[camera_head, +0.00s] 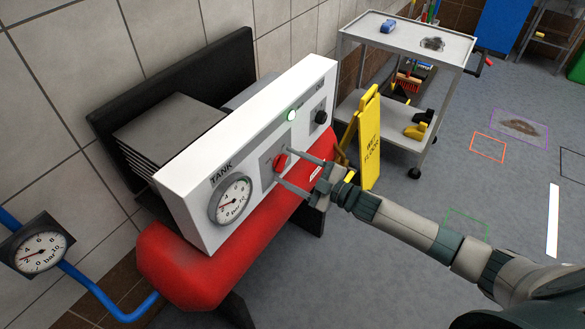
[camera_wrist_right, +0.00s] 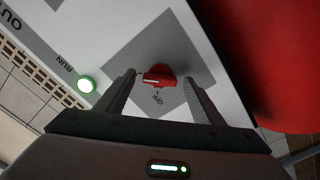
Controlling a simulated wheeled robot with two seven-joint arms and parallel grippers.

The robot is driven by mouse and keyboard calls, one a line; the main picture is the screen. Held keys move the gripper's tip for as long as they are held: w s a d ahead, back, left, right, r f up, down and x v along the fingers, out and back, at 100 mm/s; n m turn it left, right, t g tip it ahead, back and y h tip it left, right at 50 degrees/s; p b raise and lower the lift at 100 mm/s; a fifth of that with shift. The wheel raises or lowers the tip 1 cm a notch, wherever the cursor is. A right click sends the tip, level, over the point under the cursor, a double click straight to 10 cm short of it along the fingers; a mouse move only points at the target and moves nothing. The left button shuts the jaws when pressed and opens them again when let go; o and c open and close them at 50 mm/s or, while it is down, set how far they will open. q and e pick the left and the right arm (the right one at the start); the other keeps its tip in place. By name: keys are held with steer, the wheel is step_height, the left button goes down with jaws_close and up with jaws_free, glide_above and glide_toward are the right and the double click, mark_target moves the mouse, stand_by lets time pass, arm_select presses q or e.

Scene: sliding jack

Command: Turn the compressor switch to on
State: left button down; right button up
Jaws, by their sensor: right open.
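The compressor switch is a red rotary knob (camera_head: 281,161) on a grey plate on the front of the white panel (camera_head: 190,165). In the right wrist view the knob (camera_wrist_right: 160,74) carries a white mark pointing left, away from a small label below it that seems to read OFF. My right gripper (camera_head: 284,168) is open, with one finger on each side of the knob. In the wrist view the gripper (camera_wrist_right: 159,80) shows gaps between both fingers and the knob. The green RUN lamp (camera_wrist_right: 85,84) is lit. My left gripper is not in view.
A tank gauge (camera_head: 233,199) sits left of the switch and a black knob (camera_head: 320,116) sits right of it. The red tank (camera_head: 190,265) is below the panel. A yellow wet-floor sign (camera_head: 370,140) and a grey cart (camera_head: 450,50) stand to the right.

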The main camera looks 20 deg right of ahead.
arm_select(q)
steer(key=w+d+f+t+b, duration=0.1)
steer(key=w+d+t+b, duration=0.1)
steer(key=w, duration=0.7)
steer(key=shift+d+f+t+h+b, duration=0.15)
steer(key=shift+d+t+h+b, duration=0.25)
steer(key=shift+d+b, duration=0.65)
arm_select(e)
steer(key=v, duration=1.7)
steer(key=shift+s, duration=0.2)
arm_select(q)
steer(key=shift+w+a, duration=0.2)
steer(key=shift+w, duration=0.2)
arm_select(e)
steer(key=shift+d, duration=0.15)
steer(key=shift+f, duration=0.15)
